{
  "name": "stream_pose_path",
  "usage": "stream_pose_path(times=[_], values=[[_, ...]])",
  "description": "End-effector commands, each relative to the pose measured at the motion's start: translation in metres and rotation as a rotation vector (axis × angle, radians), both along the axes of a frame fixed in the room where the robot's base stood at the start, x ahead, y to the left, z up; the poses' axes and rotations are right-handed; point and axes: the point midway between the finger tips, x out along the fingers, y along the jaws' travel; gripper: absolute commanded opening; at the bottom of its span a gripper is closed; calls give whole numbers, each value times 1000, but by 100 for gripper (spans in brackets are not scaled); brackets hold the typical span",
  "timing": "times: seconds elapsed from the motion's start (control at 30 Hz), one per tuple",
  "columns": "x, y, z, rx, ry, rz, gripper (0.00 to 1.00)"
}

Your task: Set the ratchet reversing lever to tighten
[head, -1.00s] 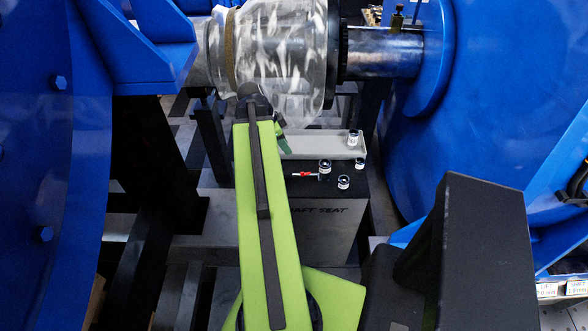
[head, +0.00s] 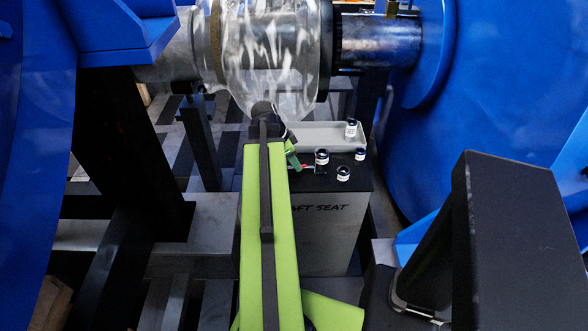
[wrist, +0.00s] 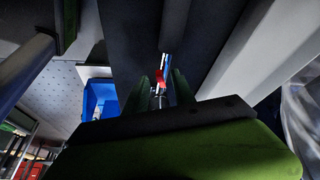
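The ratchet (head: 306,167) lies on the dark top of the block marked "SHAFT SEAT" in the head view, mostly hidden behind my arm and gripper; a little red shows on it. In the wrist view, the ratchet's chrome shaft (wrist: 165,60) and red part (wrist: 161,77) show in line with the gap between my fingers. Which way the reversing lever is set cannot be made out. My gripper (wrist: 164,88) is open, with its two green fingers apart and nothing clearly held. In the head view, my gripper (head: 293,156) is just left of the ratchet; contact cannot be told.
Several sockets stand right of the ratchet, including one socket (head: 321,157) close by and another (head: 343,173). A grey tray (head: 325,135) lies behind, with a socket (head: 351,129) at its right end.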

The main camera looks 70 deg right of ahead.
Motion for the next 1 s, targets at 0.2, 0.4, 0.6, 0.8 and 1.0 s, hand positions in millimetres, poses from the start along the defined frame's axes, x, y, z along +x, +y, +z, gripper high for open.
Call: stream_pose_path(times=[0.2, 0.4, 0.6, 0.8, 1.0], values=[[-1, -1, -2, 0, 0, 0, 31], [-1, -1, -2, 0, 0, 1, 18], [0, 0, -2, 0, 0, 1, 0], [0, 0, -2, 0, 0, 2, 0], [-4, 5, -2, 2, -1, 120, 0]])
